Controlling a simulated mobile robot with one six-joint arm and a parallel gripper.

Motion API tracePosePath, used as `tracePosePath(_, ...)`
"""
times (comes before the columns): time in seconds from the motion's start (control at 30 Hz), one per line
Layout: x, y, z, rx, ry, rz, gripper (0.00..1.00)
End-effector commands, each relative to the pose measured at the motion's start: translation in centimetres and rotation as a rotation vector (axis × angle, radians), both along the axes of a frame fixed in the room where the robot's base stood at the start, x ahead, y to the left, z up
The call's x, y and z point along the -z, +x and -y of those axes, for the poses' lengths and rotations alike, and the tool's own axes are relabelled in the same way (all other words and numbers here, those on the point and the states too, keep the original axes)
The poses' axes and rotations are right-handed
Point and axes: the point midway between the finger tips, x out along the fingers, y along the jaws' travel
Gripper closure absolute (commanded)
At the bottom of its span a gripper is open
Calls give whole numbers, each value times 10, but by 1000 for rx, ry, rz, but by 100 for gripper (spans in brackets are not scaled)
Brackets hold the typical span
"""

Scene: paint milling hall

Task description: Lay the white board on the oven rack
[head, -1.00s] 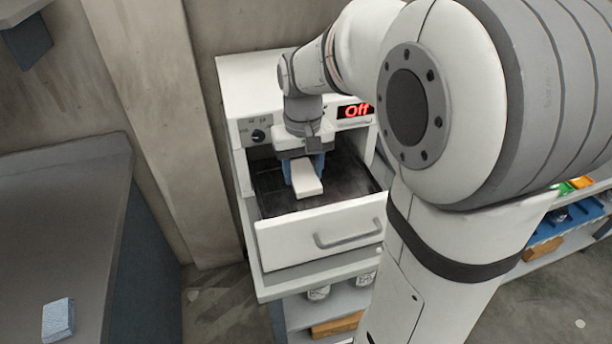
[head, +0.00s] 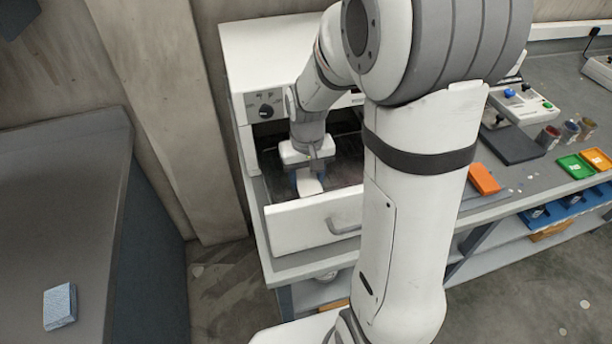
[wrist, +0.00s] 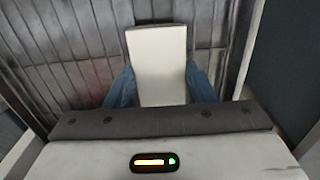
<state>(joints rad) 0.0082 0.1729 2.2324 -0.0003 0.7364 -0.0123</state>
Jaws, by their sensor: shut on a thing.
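The white board (wrist: 158,62) is a small flat plate, held between the blue fingers of my gripper (wrist: 158,88). In the head view the board (head: 309,186) shows below my gripper (head: 308,181), inside the pulled-out oven drawer. The oven rack (wrist: 75,50) appears in the wrist view as dark metal bars behind the board; in the head view it is the dark floor (head: 343,174) of the drawer. I cannot tell whether the board touches the rack.
The white oven (head: 268,50) stands against the wall, its drawer front (head: 300,226) close in front of my gripper. A workbench to the right holds an orange block (head: 484,179), a green tray (head: 576,166) and jars. A grey table (head: 60,210) with a blue-white block (head: 60,306) is at left.

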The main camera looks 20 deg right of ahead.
Motion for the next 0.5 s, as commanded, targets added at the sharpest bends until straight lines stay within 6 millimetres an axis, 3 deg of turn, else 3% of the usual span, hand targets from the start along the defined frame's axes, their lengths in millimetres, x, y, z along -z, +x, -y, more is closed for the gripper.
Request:
tracePosePath(0.4, 8, 0, 1, 1, 0, 1, 74)
tracePosePath(0.43, 7, 0, 1, 1, 0, 1, 49)
tracePosePath(0.5, 6, 0, 1, 2, 0, 1, 43)
